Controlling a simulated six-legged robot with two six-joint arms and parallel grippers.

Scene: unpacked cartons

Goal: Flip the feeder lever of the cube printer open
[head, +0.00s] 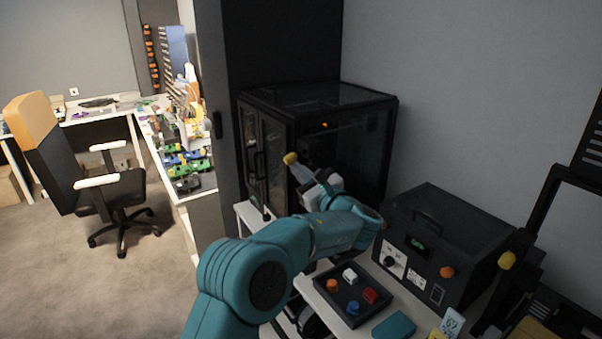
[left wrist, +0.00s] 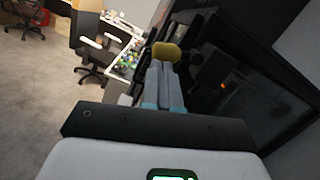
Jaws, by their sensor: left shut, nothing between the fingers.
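A black, box-shaped machine with dark see-through panels, which looks like the cube printer (head: 345,100), stands against the grey wall; its dark side also shows in the left wrist view (left wrist: 235,75). My left gripper (head: 297,170) is in front of it, fingers pointing up and left. The pale fingers are shut together with nothing between them, also in the left wrist view (left wrist: 163,75). A rounded yellow piece (left wrist: 166,51) shows at their tips; I cannot tell whether it is a lever knob or part of the fingers. No feeder lever is clearly visible. My right gripper is not seen.
A dark control box (head: 450,235) stands right of the printer. A button panel (head: 335,298) and a teal pad (head: 394,326) lie in front. A black frame with a yellow knob (head: 507,260) is at the right. Open floor and an office chair (head: 125,190) are at left.

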